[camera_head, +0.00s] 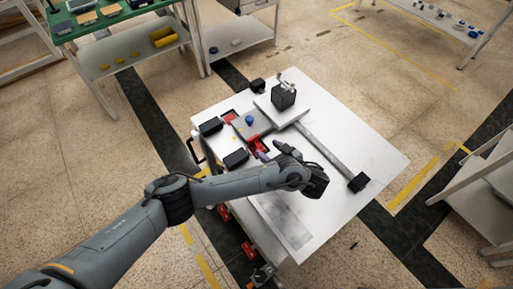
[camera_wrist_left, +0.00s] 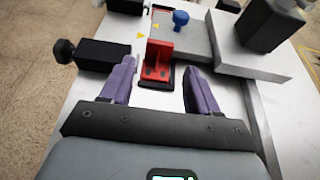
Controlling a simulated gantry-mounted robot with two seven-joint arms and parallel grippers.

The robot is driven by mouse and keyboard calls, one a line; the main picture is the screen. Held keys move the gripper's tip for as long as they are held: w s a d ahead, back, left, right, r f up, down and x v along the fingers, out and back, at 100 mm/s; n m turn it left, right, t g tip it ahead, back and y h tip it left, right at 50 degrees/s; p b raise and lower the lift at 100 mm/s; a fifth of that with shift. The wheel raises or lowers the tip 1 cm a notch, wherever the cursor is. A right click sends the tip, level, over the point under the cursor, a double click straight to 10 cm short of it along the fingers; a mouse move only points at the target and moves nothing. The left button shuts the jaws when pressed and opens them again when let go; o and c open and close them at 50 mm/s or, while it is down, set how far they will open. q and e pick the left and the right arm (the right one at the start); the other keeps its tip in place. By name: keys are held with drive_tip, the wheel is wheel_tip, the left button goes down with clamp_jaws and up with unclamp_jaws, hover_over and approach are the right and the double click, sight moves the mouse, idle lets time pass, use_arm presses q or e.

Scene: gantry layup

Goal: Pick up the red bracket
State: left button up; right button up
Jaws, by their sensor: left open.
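The red bracket (camera_wrist_left: 158,62) stands upright on the white table, on a dark base, in the left wrist view. In the head view the red bracket (camera_head: 258,144) is small and partly behind my gripper. My left gripper (camera_head: 270,152) is open, its two purple fingers spread. In the wrist view the left gripper (camera_wrist_left: 158,85) has one finger on each side of the bracket's near end, with the bracket just ahead between them and apart from both. My right gripper is not in view.
A grey plate with a blue knob (camera_wrist_left: 181,18) lies just behind the bracket. A black clamp block (camera_wrist_left: 104,54) stands close on the left. A black block (camera_head: 284,96) sits on a raised grey slab at the right. The white table (camera_head: 370,150) is clear at far right.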

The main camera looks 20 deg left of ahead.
sight(254, 139)
use_arm(q)
drive_tip(key=shift+f+b+x, duration=0.25)
drive_tip(key=shift+b+x, duration=0.6)
drive_tip(key=shift+x, duration=0.25)
drive_tip(key=shift+w+a+b, duration=0.25)
drive_tip(key=shift+a+b, duration=0.1)
drive_tip(key=shift+b, duration=0.1)
drive_tip(key=shift+w+a+f+b, duration=0.25)
drive_tip(key=shift+a+f+b, duration=0.15)
drive_tip(key=shift+b, duration=0.2)
drive_tip(key=b+x, duration=0.1)
drive_tip(key=x, duration=0.2)
drive_tip(key=shift+a+r, duration=0.1)
drive_tip(key=shift+w+a+b, duration=0.3)
drive_tip(key=shift+w+a, duration=0.05)
drive_tip(key=shift+a, duration=0.05)
drive_tip(key=c, duration=0.9)
drive_tip(key=shift+c, duration=0.4)
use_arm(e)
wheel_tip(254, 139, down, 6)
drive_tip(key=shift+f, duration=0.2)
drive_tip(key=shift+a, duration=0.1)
